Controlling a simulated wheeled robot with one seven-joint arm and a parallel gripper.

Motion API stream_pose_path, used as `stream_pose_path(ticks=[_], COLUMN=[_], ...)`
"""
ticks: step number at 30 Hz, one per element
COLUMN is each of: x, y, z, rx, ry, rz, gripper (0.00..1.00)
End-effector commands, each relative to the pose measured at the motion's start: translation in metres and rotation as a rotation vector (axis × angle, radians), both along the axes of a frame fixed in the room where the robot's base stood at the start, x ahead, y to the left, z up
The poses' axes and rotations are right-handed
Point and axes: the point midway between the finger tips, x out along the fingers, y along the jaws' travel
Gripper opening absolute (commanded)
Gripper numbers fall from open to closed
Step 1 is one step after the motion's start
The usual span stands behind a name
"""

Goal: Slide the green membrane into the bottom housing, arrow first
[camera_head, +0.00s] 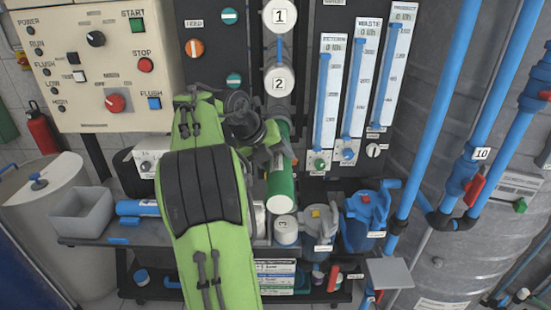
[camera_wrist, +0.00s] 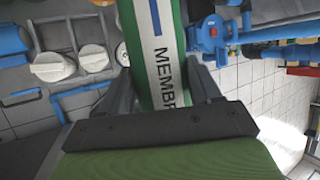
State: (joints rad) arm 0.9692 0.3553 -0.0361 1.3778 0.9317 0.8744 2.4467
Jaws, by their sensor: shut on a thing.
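The green membrane (camera_head: 281,187) is a green tube with a white label band, standing nearly upright in the head view below the caps marked 1 and 2. My gripper (camera_head: 268,156) is shut around its middle. In the wrist view the membrane (camera_wrist: 155,45) lies between my two fingers (camera_wrist: 163,88), showing "MEMBR" lettering and a blue stripe. The arrow's tip is not visible. The bottom housing's opening is hidden behind my arm and the membrane, so I cannot tell whether the membrane's far end is inside it. A white cap marked 3 (camera_head: 286,230) sits below the membrane's near end.
Caps 1 (camera_head: 280,16) and 2 (camera_head: 279,82) are on the upper housings. A grey bin (camera_head: 82,213) and a blue cylinder (camera_head: 137,207) are on the left. Blue pipes (camera_head: 430,120) run at right.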

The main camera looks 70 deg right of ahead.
Motion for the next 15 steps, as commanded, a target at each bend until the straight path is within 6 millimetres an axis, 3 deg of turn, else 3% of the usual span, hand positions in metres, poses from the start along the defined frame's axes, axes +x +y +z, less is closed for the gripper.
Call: stream_pose_path(ticks=[15], x=[0.005], y=[-0.02], z=[0.002], rx=[-0.003], ry=[-0.001], rz=[-0.001], gripper=[0.26])
